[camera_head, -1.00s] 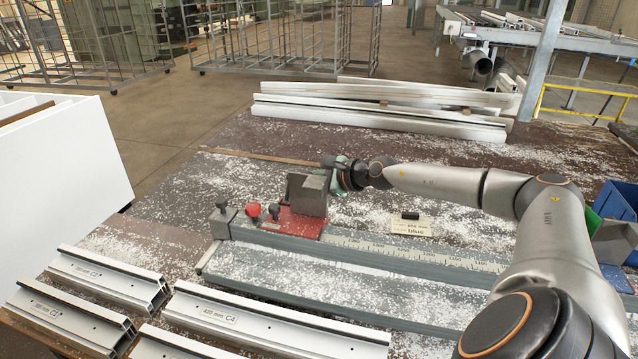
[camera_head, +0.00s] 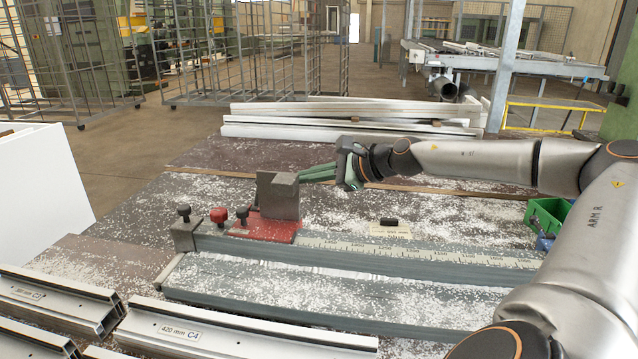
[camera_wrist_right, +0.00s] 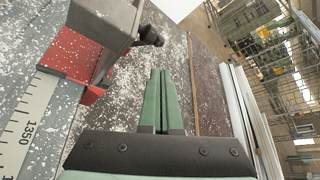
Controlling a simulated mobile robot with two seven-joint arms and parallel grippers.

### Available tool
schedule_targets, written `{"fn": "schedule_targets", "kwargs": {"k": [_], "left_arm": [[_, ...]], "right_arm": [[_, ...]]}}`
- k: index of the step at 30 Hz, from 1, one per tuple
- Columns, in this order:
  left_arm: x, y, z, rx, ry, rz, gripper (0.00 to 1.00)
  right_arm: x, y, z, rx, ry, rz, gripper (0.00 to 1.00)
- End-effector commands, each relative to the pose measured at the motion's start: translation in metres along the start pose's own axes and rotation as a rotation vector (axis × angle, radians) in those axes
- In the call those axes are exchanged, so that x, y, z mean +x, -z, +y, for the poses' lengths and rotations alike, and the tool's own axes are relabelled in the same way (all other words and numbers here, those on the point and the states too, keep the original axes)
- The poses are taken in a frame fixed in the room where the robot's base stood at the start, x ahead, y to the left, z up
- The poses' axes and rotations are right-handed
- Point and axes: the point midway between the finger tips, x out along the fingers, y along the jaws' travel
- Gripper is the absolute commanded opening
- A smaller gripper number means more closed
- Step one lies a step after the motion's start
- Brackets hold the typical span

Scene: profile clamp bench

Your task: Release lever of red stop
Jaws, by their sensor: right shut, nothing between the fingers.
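The red stop (camera_head: 268,229) sits on the grey scale rail (camera_head: 370,249), near its left end, and carries a tall grey block (camera_head: 279,197). In the right wrist view the red stop (camera_wrist_right: 75,66) and grey block (camera_wrist_right: 103,20) are at upper left. A short dark lever or knob (camera_wrist_right: 151,36) sticks out from the block's side there; its setting is unclear. My right gripper (camera_head: 303,176) has green fingers closed together with nothing between them. The fingertips (camera_wrist_right: 160,75) appear close to the block's far side and apart from the dark knob. My left gripper is out of view.
A red knob (camera_head: 218,215) and a black knob (camera_head: 183,212) stand left of the block. A small label card (camera_head: 390,230) lies behind the rail. White profiles (camera_head: 350,128) lie at the back; labelled profiles (camera_head: 250,334) lie in front. The chip-strewn bench behind the rail is mostly clear.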

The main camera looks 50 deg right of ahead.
Motion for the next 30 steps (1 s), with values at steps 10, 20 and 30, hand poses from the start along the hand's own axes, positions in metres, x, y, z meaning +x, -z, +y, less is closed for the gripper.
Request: {"fn": "schedule_targets", "kwargs": {"k": [10,20,30], "left_arm": [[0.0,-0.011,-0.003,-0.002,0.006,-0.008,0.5],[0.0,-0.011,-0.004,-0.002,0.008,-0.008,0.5],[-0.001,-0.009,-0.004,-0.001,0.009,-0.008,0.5]], "right_arm": [[-0.025,0.0,0.0,-0.001,0.0,-0.001,0.0],[-0.025,0.0,0.0,0.0,-0.001,0.0,0.0],[-0.026,-0.002,-0.002,0.0,-0.001,0.0,0.0]]}}
